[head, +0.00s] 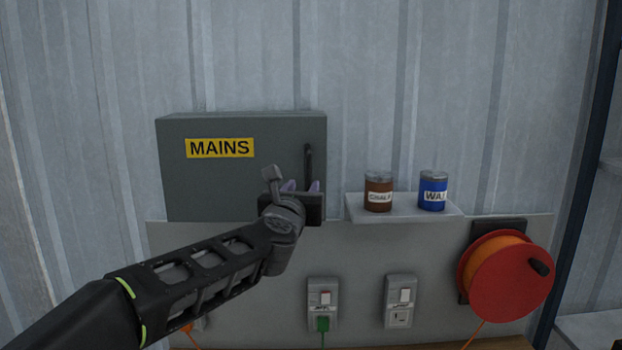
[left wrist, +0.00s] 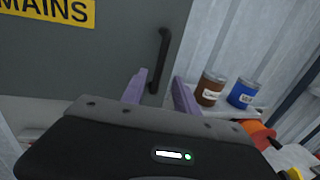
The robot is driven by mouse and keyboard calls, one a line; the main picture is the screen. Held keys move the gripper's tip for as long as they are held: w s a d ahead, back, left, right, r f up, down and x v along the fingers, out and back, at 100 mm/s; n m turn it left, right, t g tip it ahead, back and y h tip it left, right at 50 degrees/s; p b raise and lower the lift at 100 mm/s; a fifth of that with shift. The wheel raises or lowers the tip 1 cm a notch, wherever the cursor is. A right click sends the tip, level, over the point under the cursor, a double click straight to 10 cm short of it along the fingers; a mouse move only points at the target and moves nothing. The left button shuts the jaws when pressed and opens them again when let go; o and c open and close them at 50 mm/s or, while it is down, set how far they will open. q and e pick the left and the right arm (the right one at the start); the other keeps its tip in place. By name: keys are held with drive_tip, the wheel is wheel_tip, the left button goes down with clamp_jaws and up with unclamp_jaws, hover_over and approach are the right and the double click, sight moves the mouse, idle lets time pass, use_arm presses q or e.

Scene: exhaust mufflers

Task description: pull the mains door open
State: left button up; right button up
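The mains door (head: 225,185) is the grey front of a wall box with a yellow MAINS label (head: 220,148); it looks shut. Its black vertical bar handle (head: 308,165) is near the door's right edge. My left gripper (head: 301,186) is in front of the handle's lower part, hiding its lower end in the head view. In the left wrist view the two purple fingers (left wrist: 160,92) are apart, with the handle (left wrist: 160,60) beyond the gap, closer to the left finger. I cannot tell whether they touch it. My right gripper is not in view.
A small shelf (head: 402,214) right of the box holds a brown can (head: 378,192) and a blue can (head: 432,190). Sockets (head: 322,303) and a red-orange cable reel (head: 505,276) are on the panel below. The wall right of the box, above the cans, is clear.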

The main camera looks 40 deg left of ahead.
sight(308, 178)
use_arm(q)
drive_tip(key=shift+a, duration=0.1)
drive_tip(key=p+x, duration=0.1)
drive_tip(key=x, duration=0.6)
drive_tip(key=shift+w+a+p, duration=0.2)
drive_tip(key=shift+w+p, duration=0.15)
drive_tip(key=shift+p, duration=0.05)
clamp_jaws()
idle(1.1)
